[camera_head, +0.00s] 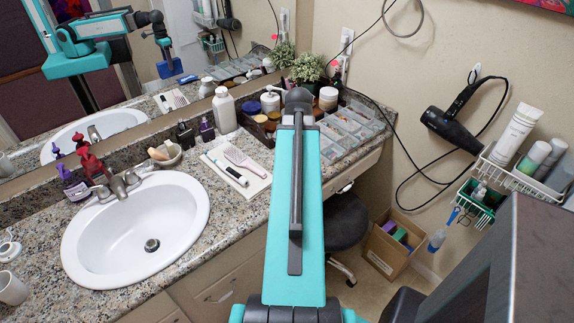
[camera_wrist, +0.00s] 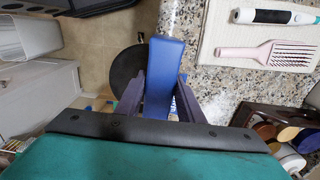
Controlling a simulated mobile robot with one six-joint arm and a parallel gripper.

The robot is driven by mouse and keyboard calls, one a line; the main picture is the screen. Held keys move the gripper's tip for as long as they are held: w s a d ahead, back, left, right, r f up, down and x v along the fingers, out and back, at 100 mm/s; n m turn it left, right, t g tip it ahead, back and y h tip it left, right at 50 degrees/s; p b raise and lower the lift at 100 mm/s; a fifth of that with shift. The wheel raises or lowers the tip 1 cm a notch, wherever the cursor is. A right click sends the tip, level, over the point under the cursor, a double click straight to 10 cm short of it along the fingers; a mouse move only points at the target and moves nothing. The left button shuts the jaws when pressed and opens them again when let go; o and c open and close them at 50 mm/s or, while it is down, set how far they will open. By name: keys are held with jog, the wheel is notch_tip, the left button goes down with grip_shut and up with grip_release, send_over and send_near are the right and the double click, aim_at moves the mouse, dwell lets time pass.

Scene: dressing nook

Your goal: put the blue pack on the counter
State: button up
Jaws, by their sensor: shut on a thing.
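The blue pack (camera_wrist: 164,72) is a flat blue block between the two dark fingers of my gripper (camera_wrist: 161,88) in the wrist view. My gripper is shut on it. The pack hangs by the front edge of the speckled granite counter (camera_wrist: 222,84), with floor and a dark round seat seen to its left. I cannot tell how high it is. In the head view my teal arm hides the gripper and pack directly, but the mirror reflects the blue pack (camera_head: 170,68). The counter (camera_head: 226,208) there runs from the sink to the back wall.
A white sink (camera_head: 135,230) takes the left of the counter. A cloth (camera_head: 250,186) with a pink hairbrush and a white-black tool lies near the middle. Clear organizers (camera_head: 345,130), bottles and plants stand behind. A cardboard box (camera_head: 392,250) and dark stool (camera_head: 345,222) are below.

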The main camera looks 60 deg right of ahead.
jog(key=shift+w+d, duration=0.15)
jog(key=w+d+f+p, duration=0.1)
jog(key=w+d+p, duration=0.2)
jog(key=w+d, duration=0.7)
jog(key=shift+w+d+f+p, duration=0.25)
jog(key=shift+d+p, duration=0.15)
jog(key=shift+d, duration=0.5)
jog(key=shift+s+f, duration=0.1)
jog(key=shift+f, duration=0.05)
jog(key=shift+f+p, duration=0.65)
jog(key=shift+f, duration=0.95)
jog(key=shift+f, duration=0.1)
jog(key=o, duration=1.3)
jog(key=shift+r, duration=0.2)
